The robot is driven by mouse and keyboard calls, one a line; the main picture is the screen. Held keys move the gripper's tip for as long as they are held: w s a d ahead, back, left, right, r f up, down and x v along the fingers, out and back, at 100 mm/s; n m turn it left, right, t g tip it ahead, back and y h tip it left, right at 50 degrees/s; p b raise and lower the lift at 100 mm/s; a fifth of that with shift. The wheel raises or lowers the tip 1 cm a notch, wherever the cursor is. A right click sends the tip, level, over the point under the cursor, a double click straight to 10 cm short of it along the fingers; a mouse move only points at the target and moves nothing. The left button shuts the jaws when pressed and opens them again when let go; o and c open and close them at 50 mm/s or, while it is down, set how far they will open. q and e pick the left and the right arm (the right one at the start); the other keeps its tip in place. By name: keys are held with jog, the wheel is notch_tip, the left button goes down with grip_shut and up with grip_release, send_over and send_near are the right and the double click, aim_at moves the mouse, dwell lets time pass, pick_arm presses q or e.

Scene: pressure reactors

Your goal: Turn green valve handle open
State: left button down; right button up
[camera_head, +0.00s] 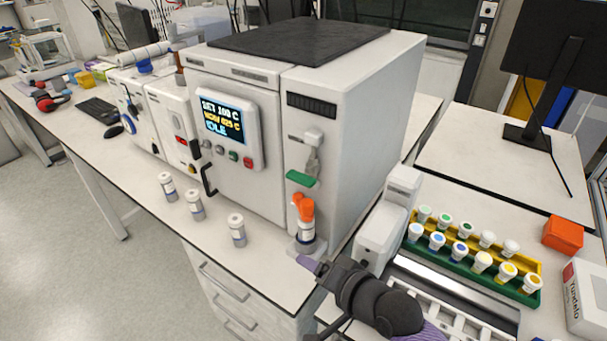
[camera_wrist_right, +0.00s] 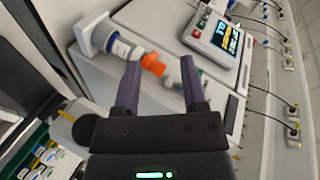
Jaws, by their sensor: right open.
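The green valve handle (camera_head: 301,178) sits on the front of the white reactor (camera_head: 345,150), below a grey valve body (camera_head: 312,150). A vial with an orange top (camera_head: 304,207) stands below it on a small base. My right gripper (camera_head: 306,261) is below and in front of the handle, near the vial's base, apart from the handle. In the right wrist view, my right gripper (camera_wrist_right: 160,63) is open, with the orange top (camera_wrist_right: 153,65) seen between its purple fingers. The green handle is hard to make out there. My left gripper is not in view.
Several white-capped vials (camera_head: 237,229) stand on the bench in front of the reactor. A yellow and green rack (camera_head: 470,262) of capped vials is at the right. An orange box (camera_head: 563,234) lies behind the rack's right end.

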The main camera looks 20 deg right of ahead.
aim_at(310, 188)
jog(key=w+d+r+m+t+h, duration=0.1)
jog(key=w+d+r+m+t, duration=0.4)
jog(key=w+d+r+m, duration=0.15)
jog(key=shift+m, duration=0.45)
jog(key=x, duration=0.3)
jog(key=b+x, duration=0.1)
jog(key=x, duration=0.2)
jog(key=a+b+x, duration=0.1)
jog(key=x, duration=0.3)
jog(key=shift+s+f, duration=0.15)
jog(key=shift+s, duration=0.05)
grip_shut()
